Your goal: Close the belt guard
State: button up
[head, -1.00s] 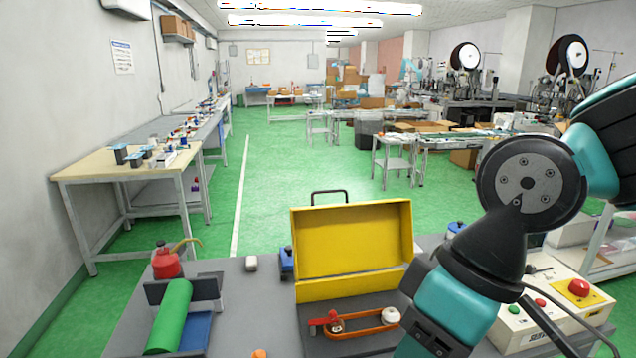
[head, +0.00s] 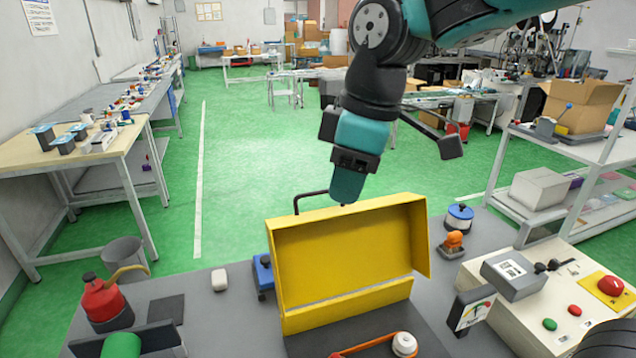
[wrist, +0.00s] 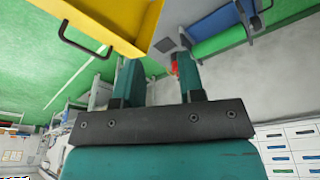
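The yellow belt guard (head: 345,262) stands open, tipped up behind the orange belt (head: 365,348) and its white pulley (head: 404,344). Its black bar handle (head: 308,198) sticks out at the back of its upper edge. In the wrist view the guard (wrist: 112,18) is at the top left, with the handle (wrist: 80,42) below its edge. My gripper (head: 347,195) points down just behind the guard's top edge, to the right of the handle, and appears apart from it. In the wrist view its two fingers (wrist: 158,62) are spread with nothing between them.
A red oil can (head: 105,303) and a green roller (head: 122,346) are at the left. A gauge (head: 472,310) and a control box with a red button (head: 611,285) are at the right. An orange-topped part (head: 453,241) and a blue pot (head: 460,217) stand right of the guard.

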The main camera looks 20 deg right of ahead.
jog(key=w+d+r+n+h, duration=0.1)
jog(key=w+r+n, duration=0.2)
jog(key=w, duration=0.4)
jog(key=w+d+r+n+h, duration=0.1)
jog(key=w+r+n, duration=0.15)
jog(key=w, duration=0.45)
jog(key=p, duration=0.2)
send_near(320, 193)
jog(key=shift+n+t, duration=0.25)
jog(key=shift+t, duration=0.15)
jog(key=f, duration=0.5)
jog(key=w+f, duration=0.1)
jog(key=f, duration=0.2)
jog(key=shift+w, duration=0.1)
grip_shut()
